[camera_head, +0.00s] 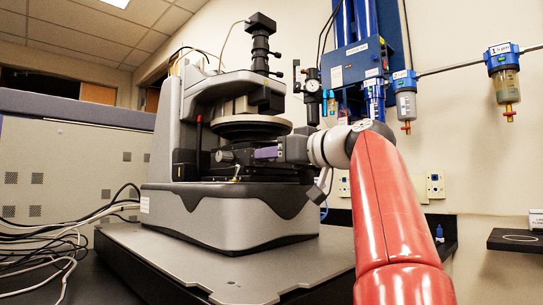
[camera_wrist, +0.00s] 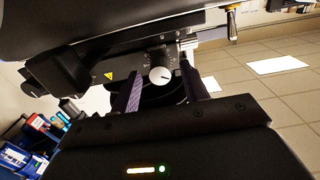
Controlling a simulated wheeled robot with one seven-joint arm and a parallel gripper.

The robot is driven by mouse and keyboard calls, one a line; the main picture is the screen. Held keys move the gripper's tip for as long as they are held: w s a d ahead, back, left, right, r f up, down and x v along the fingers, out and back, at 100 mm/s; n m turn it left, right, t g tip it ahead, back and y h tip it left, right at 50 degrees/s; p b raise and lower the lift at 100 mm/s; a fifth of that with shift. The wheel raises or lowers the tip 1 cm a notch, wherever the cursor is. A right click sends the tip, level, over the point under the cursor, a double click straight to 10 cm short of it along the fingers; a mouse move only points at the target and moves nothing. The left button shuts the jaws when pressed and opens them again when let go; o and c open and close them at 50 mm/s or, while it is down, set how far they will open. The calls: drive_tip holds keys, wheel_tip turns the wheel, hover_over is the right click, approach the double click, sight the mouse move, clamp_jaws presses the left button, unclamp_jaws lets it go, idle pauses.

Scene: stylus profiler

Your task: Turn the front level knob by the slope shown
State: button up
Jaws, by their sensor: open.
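The stylus profiler (camera_head: 240,215) stands on a grey slab in the head view. In the wrist view a round white knob (camera_wrist: 160,75) with a dark pointer line sits in front of a dark, marked dial face. My gripper (camera_wrist: 161,72) is open, with one finger left of the knob and one right of it, and gaps show on both sides. In the head view my gripper (camera_head: 250,154) reaches in from the right at stage height, below the round plate (camera_head: 250,124). The knob cannot be made out clearly there. No slope reading is legible in either view.
A yellow warning label (camera_wrist: 108,76) is left of the knob. Blue air filters (camera_head: 503,60) and a gauge (camera_head: 312,86) hang on the wall behind. Loose cables (camera_head: 45,258) lie at the left. The front of the grey slab (camera_head: 215,262) is clear.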

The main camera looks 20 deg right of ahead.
drive_tip(key=v, duration=0.7)
drive_tip(key=shift+s+b, duration=0.3)
drive_tip(key=shift+b, duration=0.15)
drive_tip(key=shift+d, duration=0.1)
drive_tip(key=v, duration=0.8)
